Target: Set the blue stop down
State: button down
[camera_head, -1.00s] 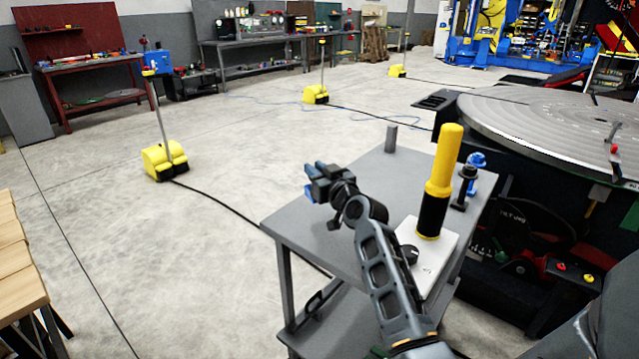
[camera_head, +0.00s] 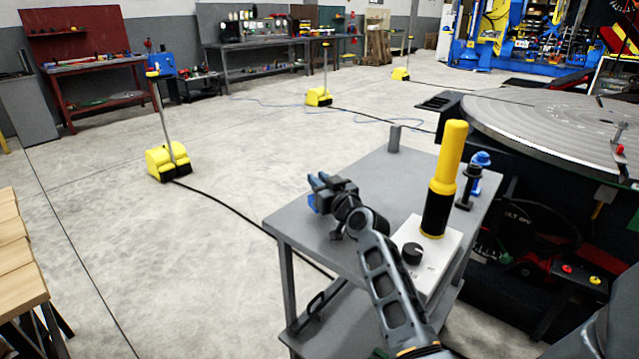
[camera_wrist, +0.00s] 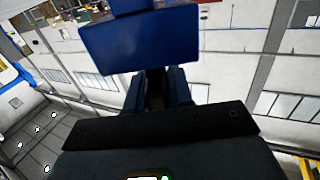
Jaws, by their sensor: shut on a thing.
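My gripper (camera_head: 322,182) is shut on the blue stop (camera_head: 312,201), seen in the head view over the left side of a grey cart top (camera_head: 300,235). Only a small blue part of the stop shows beneath the fingers there; I cannot tell whether it touches the cart. In the wrist view the stop is a large blue block (camera_wrist: 140,42) at the ends of my gripper's fingers (camera_wrist: 158,88), its far part cut off by the top edge.
The cart also carries a yellow-and-black cylinder (camera_head: 446,180) on a white box with a knob (camera_head: 412,253), a small grey post (camera_head: 394,139), and blue (camera_head: 481,159) and black (camera_head: 466,188) pieces. A large round table (camera_head: 550,120) stands right.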

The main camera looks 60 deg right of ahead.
jog(key=shift+f, duration=0.4)
jog(key=shift+a+f, duration=0.1)
jog(key=shift+f, duration=0.05)
jog(key=c, duration=1)
grip_release()
jog(key=shift+f, duration=0.25)
jog(key=shift+r+p, duration=0.55)
jog(key=shift+r, duration=0.05)
jog(key=shift+r+v, duration=0.2)
jog(key=shift+v, duration=1.65)
jog(key=shift+r+v, duration=0.15)
jog(key=shift+v, duration=1.7)
